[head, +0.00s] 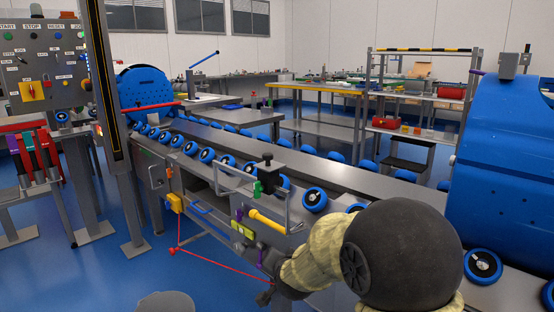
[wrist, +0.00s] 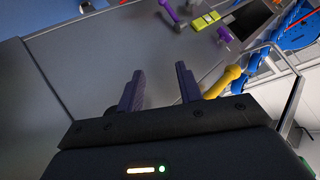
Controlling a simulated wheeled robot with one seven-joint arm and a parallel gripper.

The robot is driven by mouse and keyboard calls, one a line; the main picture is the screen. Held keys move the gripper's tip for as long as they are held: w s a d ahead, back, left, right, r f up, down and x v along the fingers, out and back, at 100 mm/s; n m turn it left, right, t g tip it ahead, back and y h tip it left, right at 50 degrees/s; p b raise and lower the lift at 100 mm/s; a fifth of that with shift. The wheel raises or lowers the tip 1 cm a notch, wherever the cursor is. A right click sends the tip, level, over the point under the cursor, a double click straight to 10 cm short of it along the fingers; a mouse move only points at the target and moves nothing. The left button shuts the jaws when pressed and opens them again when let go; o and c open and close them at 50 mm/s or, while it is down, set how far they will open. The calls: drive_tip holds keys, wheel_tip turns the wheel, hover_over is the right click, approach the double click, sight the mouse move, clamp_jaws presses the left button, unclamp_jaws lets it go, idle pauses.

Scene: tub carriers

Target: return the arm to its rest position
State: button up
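My gripper (wrist: 160,88) shows in the wrist view with its two purple fingers apart and nothing between them. It faces a plain grey metal panel. In the head view my arm reaches from the lower right toward the front side of the conveyor (head: 325,170), and its dark end is low beside that side. The fingers are not clear there. A yellow handle (head: 267,221) lies close by, and it also shows just right of the fingers in the wrist view (wrist: 222,82).
Blue wheels (head: 315,199) line the conveyor's near edge. A metal bar frame (head: 240,185) and a red cord (head: 222,262) are close to my arm. A large blue drum (head: 505,160) stands at right. A control panel (head: 45,60) stands at left. Blue floor (head: 110,275) is open at lower left.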

drive_tip(key=s+d+f+n+g, duration=0.2)
drive_tip(key=s+d+g, duration=0.15)
drive_tip(key=s, duration=0.45)
drive_tip(key=s+d+f+n+g+h, duration=0.1)
drive_tip(key=s+d+f+n+g, duration=0.15)
drive_tip(key=s+d, duration=0.4)
drive_tip(key=s+d+f+n+g, duration=0.1)
drive_tip(key=s+d+f+g, duration=0.15)
drive_tip(key=s, duration=0.75)
wheel_tip(320, 180, up, 47)
drive_tip(key=p, duration=4.7)
drive_tip(key=shift+w+d+f, duration=0.2)
drive_tip(key=shift+w, duration=0.1)
drive_tip(key=shift+g, duration=0.25)
